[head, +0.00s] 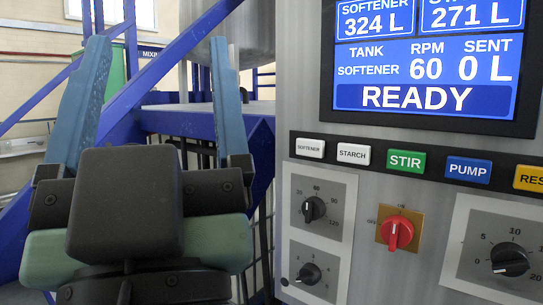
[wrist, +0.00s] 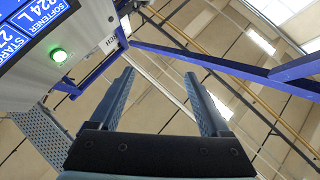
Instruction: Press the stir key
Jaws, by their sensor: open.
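The green STIR key (head: 405,162) sits in a black strip on the grey control panel in the head view, between the white STARCH key (head: 353,154) and the blue PUMP key (head: 468,170). My gripper (head: 157,62) is at the left of the head view, left of the panel, with its two blue fingers pointing up and wide apart. Nothing is between them. In the wrist view the open fingers (wrist: 163,92) point toward the ceiling, and the panel is at the upper left. The STIR key does not show in the wrist view.
The screen (head: 430,60) above the keys reads READY, 60 RPM. Below the keys are a red switch (head: 397,233) and black dials (head: 314,208). Blue frame beams (head: 150,85) stand behind my gripper. A green light (wrist: 59,55) glows on the panel in the wrist view.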

